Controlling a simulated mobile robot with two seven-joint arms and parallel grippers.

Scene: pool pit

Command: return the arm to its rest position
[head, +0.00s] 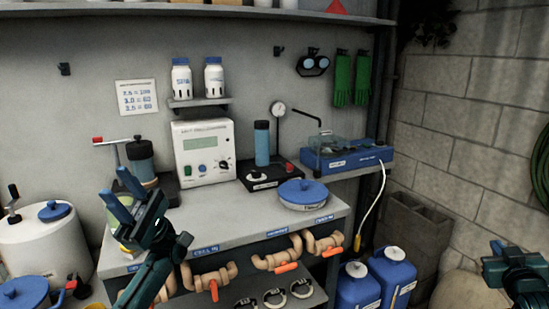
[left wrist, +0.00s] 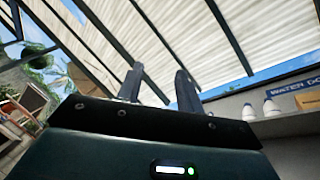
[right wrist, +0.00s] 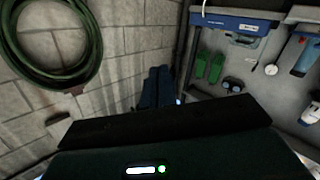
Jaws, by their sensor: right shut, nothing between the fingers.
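My left gripper (head: 121,186) is raised in front of the left end of the workbench, with its two blue-tipped fingers pointing up. The fingers stand apart with nothing between them. In the left wrist view the left gripper (left wrist: 159,85) points up at the slatted roof. My right gripper (head: 497,248) is at the right edge of the head view, away from the bench and in front of the block wall. In the right wrist view the right gripper (right wrist: 158,87) has its fingers together and empty. Both forearms are largely out of view.
Blue jugs (head: 392,278) stand below at the right. A white tank (head: 45,240) is at the left.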

